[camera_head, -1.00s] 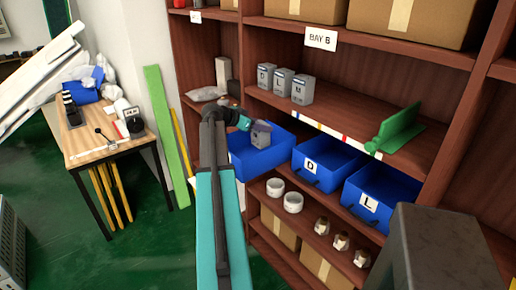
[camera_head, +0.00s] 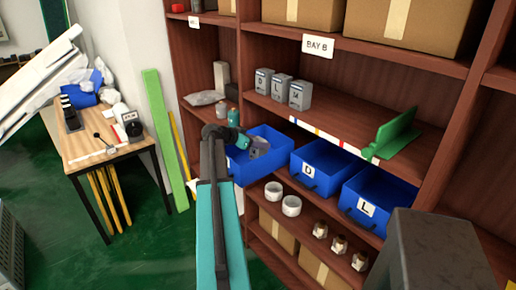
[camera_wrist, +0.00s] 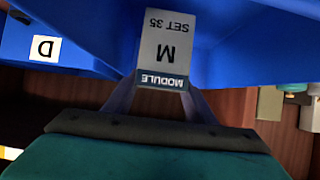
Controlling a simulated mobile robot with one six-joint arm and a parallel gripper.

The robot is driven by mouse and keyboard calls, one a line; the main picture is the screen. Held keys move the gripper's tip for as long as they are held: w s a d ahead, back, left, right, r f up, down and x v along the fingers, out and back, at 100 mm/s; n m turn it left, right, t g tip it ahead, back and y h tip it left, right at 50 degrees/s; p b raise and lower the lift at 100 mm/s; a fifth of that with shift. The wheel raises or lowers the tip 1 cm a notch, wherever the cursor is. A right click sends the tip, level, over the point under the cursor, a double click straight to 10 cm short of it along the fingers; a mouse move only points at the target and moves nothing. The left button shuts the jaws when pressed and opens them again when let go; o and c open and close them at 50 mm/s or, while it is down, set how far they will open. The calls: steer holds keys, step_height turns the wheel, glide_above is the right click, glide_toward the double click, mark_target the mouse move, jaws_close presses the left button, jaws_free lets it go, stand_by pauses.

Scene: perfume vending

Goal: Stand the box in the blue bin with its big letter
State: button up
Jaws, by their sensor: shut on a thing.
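A small grey box is gripped by my gripper (camera_head: 252,145). In the wrist view the box (camera_wrist: 165,52) shows a big M, "SET 35" and a "MODULE" band, all upside down in the picture. The box also shows in the head view (camera_head: 259,149), tilted, over the leftmost blue bin (camera_head: 280,158). In the wrist view, blue bin walls (camera_wrist: 245,45) lie behind the box. Whether the box touches the bin floor I cannot tell. The other blue bins are marked D (camera_head: 325,172) and L (camera_head: 378,200). The leftmost bin's label is hidden by my arm.
Above stand three grey boxes (camera_head: 281,87) lettered D, L and M, and a green bracket (camera_head: 396,131). White rolls (camera_head: 291,206) and several small jars (camera_head: 340,243) stand below. A teal-topped item (camera_head: 233,117) stands close behind my wrist. Shelf uprights flank the bins.

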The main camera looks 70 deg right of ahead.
steer(key=shift+f+p, duration=0.35)
steer(key=shift+f, duration=1.1)
steer(key=shift+f, duration=0.15)
steer(key=o, duration=1.2)
steer(key=b+v, duration=0.3)
steer(key=v, duration=0.9)
